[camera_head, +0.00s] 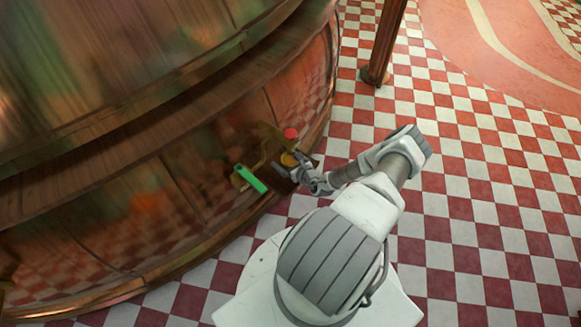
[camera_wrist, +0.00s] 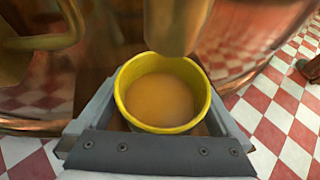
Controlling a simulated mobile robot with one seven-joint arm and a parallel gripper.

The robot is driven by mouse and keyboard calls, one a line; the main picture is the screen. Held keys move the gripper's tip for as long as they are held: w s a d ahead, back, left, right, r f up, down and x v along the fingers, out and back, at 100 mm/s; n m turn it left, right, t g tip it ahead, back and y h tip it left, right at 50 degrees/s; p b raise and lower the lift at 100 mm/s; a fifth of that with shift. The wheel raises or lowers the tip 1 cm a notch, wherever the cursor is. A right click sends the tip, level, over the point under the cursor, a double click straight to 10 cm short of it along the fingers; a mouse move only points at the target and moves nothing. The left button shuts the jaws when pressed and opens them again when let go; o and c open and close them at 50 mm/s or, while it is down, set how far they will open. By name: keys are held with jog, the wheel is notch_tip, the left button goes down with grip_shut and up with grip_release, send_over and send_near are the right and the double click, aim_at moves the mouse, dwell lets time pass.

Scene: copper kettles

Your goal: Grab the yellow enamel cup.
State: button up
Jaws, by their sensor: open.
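The yellow enamel cup (camera_wrist: 121,96) is upright in the middle of the wrist view, with amber-brown liquid or a brown inside showing within its rim. My gripper (camera_wrist: 160,108) is open, with one grey finger on each side of the cup. I cannot tell whether either finger touches it. In the head view the cup (camera_head: 289,159) is small, by the wall of the big copper kettle, and my gripper (camera_head: 298,167) reaches it from the lower right. The cup's lower part is hidden by the gripper in the wrist view.
A brassy spout (camera_wrist: 176,22) hangs close above the cup. The large copper kettle (camera_head: 200,165) fills the left. A green object (camera_head: 250,179) and a red knob (camera_head: 291,133) are near the cup.

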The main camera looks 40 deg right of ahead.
jog(key=shift+r, duration=0.15)
jog(key=c, duration=1.4)
